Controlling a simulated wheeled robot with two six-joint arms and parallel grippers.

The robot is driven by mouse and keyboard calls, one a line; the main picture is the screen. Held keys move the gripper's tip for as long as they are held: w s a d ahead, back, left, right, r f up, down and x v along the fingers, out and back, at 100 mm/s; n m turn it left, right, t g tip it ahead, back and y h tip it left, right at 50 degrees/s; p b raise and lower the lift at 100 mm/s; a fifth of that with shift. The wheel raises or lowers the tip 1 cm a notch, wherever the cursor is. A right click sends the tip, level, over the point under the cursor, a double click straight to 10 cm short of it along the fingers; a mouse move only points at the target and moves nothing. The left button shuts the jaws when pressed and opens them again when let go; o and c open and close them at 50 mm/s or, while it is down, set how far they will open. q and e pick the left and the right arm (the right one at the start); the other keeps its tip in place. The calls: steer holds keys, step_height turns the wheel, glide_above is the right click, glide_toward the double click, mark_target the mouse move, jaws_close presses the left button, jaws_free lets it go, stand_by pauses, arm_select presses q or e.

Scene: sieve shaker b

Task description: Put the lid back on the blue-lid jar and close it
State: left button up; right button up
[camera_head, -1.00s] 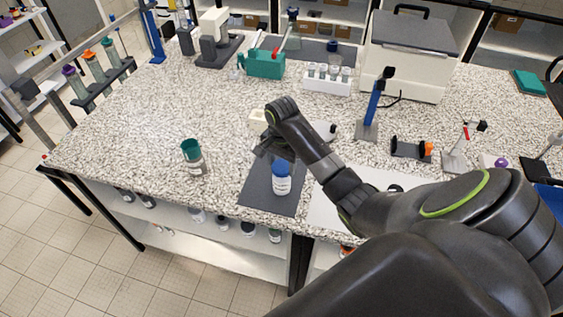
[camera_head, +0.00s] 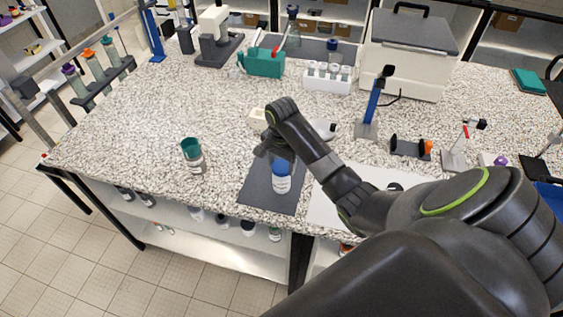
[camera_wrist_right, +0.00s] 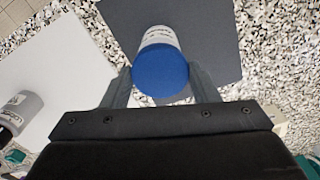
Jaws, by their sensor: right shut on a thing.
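The blue-lid jar (camera_head: 282,184) stands upright on a dark mat (camera_head: 258,187) near the front edge of the bench. Its blue lid (camera_wrist_right: 160,72) sits on top of the white-labelled jar body (camera_wrist_right: 160,35) in the right wrist view. My right gripper (camera_wrist_right: 160,84) is shut on the blue lid, with one finger on each side of it. In the head view my right gripper (camera_head: 281,158) reaches the jar from above and behind. Whether the lid is fully tightened cannot be told. My left gripper is not in view.
A container with a teal top (camera_head: 192,155) stands left of the mat. A white sheet (camera_head: 318,210) lies to the right, partly under my arm. A teal rack (camera_head: 264,64), a white vial rack (camera_head: 328,79) and a blue stand (camera_head: 373,108) are farther back.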

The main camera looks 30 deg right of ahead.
steer(key=o, duration=1)
steer(key=shift+o, duration=0.2)
